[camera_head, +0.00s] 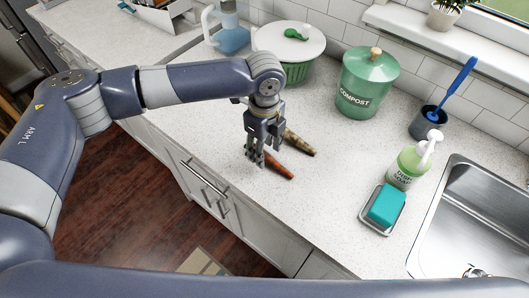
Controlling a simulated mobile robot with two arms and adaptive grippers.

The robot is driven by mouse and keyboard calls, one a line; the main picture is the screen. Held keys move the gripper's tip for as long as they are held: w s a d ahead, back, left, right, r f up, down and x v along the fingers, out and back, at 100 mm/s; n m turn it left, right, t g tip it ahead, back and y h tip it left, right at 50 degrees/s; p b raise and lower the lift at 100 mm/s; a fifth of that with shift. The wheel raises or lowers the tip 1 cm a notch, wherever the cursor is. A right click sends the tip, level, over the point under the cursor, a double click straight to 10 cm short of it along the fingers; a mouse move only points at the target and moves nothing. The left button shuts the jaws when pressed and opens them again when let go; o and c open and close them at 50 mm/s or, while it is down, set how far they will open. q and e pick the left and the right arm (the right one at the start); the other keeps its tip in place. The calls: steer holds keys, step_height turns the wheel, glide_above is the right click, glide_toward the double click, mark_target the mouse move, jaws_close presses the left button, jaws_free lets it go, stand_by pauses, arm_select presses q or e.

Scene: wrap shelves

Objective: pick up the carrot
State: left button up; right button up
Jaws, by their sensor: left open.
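The orange carrot (281,170) lies on the white speckled counter near its front edge. My left gripper (255,160) points down over the carrot's left end and is open. Its fingers hide part of the carrot, and I cannot tell whether they touch it. My right gripper is not in view.
A brownish, carrot-like vegetable (298,143) lies just behind the carrot. A green compost bin (366,88), a green basket with a white lid (289,43), a soap bottle (408,165), a teal sponge (386,205) and the sink (484,215) stand around. The counter right of the carrot is clear.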

arm_select(q)
steer(key=shift+f, duration=0.9)
steer(key=shift+c, duration=0.6)
jaws_close()
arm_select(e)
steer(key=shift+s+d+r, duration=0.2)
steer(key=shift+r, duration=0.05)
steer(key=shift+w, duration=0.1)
